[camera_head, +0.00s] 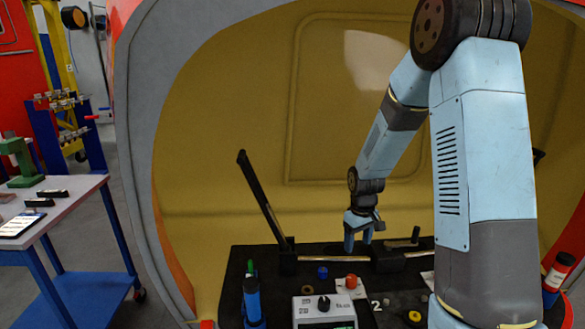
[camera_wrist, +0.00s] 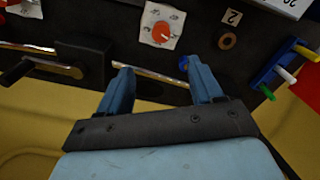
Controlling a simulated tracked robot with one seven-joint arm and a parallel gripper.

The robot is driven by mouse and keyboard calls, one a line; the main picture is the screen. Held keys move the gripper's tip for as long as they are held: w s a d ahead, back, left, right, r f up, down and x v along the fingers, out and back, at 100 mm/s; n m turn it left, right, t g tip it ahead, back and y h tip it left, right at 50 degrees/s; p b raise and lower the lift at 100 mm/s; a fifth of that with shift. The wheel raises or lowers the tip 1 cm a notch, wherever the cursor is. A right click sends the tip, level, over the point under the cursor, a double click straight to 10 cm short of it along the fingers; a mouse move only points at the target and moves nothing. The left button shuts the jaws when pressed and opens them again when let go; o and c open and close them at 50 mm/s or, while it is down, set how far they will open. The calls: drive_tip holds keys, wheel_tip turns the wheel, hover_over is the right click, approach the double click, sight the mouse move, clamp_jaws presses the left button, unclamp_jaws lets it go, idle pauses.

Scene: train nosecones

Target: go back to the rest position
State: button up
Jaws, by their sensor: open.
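My gripper (camera_head: 358,240) is in the head view, pointing down above the rear part of a black console. In the wrist view my gripper (camera_wrist: 160,86) shows two blue fingers spread apart with nothing between them. My light blue arm reaches from the right side of the head view, bending down to the gripper. A bare metallic strip of the console lies under the fingers in the wrist view.
The black console (camera_head: 236,290) carries a tall lever (camera_head: 262,198), a red knob (camera_head: 351,281), a blue knob (camera_head: 322,272) and a grey box with a dial (camera_head: 324,309). A yellow curved shell wall (camera_head: 220,150) stands behind. A workbench (camera_head: 75,190) is at left.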

drive_tip(key=s+r+m+t, duration=0.1)
drive_tip(key=s+r, duration=0.4)
drive_tip(key=r, duration=0.5)
drive_tip(key=s+r+m+t, duration=0.15)
drive_tip(key=s+r, duration=0.35)
drive_tip(key=r, duration=0.5)
drive_tip(key=s+r+m+t, duration=0.1)
drive_tip(key=s+r, duration=0.3)
drive_tip(key=s, duration=0.5)
drive_tip(key=s+r+m+t, duration=0.1)
drive_tip(key=s+r, duration=0.4)
drive_tip(key=s, duration=0.3)
drive_tip(key=shift+s+a+r+t, duration=0.2)
drive_tip(key=shift+s+a+t, duration=0.05)
drive_tip(key=shift+s+t, duration=0.1)
